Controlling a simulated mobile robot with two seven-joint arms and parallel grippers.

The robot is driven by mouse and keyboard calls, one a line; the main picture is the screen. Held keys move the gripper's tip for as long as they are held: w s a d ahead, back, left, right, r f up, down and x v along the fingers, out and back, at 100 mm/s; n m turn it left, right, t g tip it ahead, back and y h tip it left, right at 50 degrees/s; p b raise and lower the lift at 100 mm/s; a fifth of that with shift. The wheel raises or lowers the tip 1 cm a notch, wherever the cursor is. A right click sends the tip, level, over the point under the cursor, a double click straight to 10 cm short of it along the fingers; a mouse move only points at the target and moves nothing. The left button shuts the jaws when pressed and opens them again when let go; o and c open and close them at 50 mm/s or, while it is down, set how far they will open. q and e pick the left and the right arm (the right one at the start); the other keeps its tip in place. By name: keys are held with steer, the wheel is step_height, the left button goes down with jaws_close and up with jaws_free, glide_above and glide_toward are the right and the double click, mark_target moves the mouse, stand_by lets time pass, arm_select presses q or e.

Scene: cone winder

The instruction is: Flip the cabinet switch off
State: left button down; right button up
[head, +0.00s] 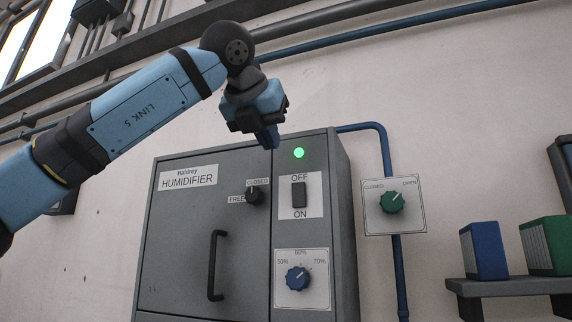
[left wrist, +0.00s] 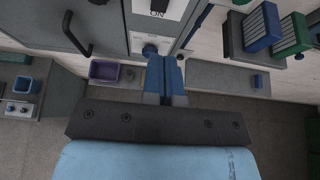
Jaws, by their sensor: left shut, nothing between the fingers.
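The cabinet switch (head: 299,194) is a dark rocker on a white plate on the grey humidifier cabinet (head: 180,240). OFF is printed above it and ON below it. A green lamp (head: 299,153) is lit above the plate. My left gripper (head: 270,140) is shut and empty, above and left of the switch near the cabinet's top edge, apart from the switch. In the left wrist view its blue fingers (left wrist: 165,75) are together, and the lower part of the switch plate (left wrist: 158,8) shows at the top edge. My right gripper is not in view.
Below the switch is a blue humidity knob (head: 298,278). A black latch knob (head: 255,195) and door handle (head: 215,265) are to its left. A green valve knob (head: 392,201) is on the wall at right. Binders (head: 484,251) stand on a shelf (head: 510,286).

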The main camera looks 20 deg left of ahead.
arm_select(q)
steer(key=p, duration=0.3)
glide_toward(298, 187)
step_height(298, 187, down, 3)
steer(key=w, duration=0.3)
steer(key=shift+w+r+p, duration=0.15)
steer(key=shift+w+p, duration=0.2)
steer(key=shift+w, duration=0.75)
steer(key=shift+w+d, duration=0.15)
steer(key=shift+w, duration=0.5)
